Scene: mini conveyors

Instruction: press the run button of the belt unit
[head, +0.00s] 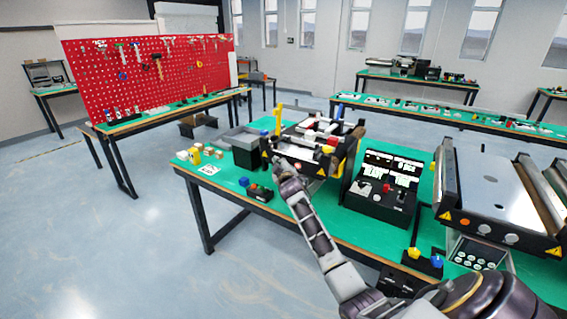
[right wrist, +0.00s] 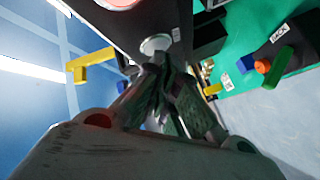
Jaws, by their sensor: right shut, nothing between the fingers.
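The belt unit (head: 345,152) is a small dark conveyor on the green table, with yellow warning triangles on its front. My right gripper (head: 279,164) is at the unit's front left side, shut and empty. In the right wrist view my right gripper's (right wrist: 160,62) closed fingertips are right at a round white button (right wrist: 155,43) on the dark front panel. I cannot tell whether they touch it. A red round button (right wrist: 122,2) is partly cut off at the top edge. In the head view my gripper hides part of the front panel. My left gripper is not in view.
A black control box (head: 376,205) with lit displays stands right of the unit. A larger conveyor (head: 490,195) is farther right.

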